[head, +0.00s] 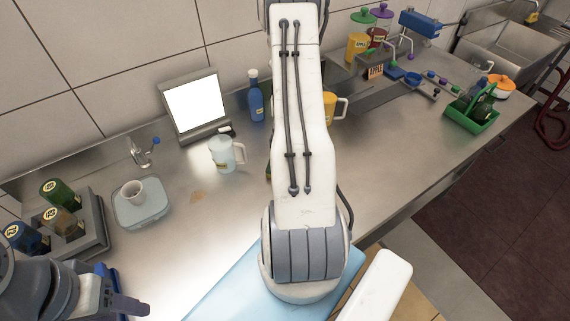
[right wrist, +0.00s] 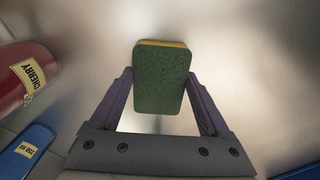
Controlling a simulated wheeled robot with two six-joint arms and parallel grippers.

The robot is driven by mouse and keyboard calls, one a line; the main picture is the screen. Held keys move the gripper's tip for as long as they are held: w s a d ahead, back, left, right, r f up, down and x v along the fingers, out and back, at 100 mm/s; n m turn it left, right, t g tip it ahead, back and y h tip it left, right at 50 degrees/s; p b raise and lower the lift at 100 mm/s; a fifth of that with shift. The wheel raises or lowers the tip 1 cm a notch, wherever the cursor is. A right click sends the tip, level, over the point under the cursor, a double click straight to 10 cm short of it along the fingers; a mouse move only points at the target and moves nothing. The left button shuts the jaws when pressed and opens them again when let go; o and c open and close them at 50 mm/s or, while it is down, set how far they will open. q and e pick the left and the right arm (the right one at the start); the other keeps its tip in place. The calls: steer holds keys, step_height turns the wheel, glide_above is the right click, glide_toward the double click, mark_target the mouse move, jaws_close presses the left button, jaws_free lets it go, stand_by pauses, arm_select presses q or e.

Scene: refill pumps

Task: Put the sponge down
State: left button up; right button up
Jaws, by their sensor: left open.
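The sponge (right wrist: 160,78), green with a yellow layer along its far edge, sits between the two purple fingers of my right gripper (right wrist: 160,85) in the right wrist view. The fingers touch its left and right sides, so the gripper is shut on it. Metal surface shows behind it; I cannot tell whether it touches that surface. In the head view my right gripper is hidden behind my arm, and the sponge cannot be made out clearly. My left gripper (head: 128,304) is open and empty at the lower left, near the counter's front edge.
A pitcher (head: 227,153), blue bottle (head: 256,97) and screen (head: 195,105) stand behind the steel counter's clear middle (head: 205,220). A bottle rack (head: 95,228) and tub with cup (head: 140,208) are left. A red cherry bottle (right wrist: 25,78) stands left of the sponge.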

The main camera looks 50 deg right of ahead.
steer(key=shift+o, duration=1)
steer(key=shift+r, duration=0.2)
step_height(320, 180, up, 12)
steer(key=b, duration=0.2)
steer(key=w+a+r+n, duration=0.1)
steer(key=w+a+r, duration=0.15)
steer(key=a, duration=0.85)
steer(key=w+a+r, duration=0.2)
steer(key=a+r, duration=0.1)
steer(key=a, duration=0.9)
steer(key=s+a+r, duration=0.1)
steer(key=s+a, duration=0.6)
steer(key=a, duration=0.1)
steer(key=s+a+r+y, duration=0.1)
steer(key=s+a+r, duration=0.1)
steer(key=s+a, duration=0.6)
steer(key=shift+s+a+r+n, duration=0.15)
steer(key=shift+a+r+n, duration=0.1)
steer(key=shift+a+n, duration=0.2)
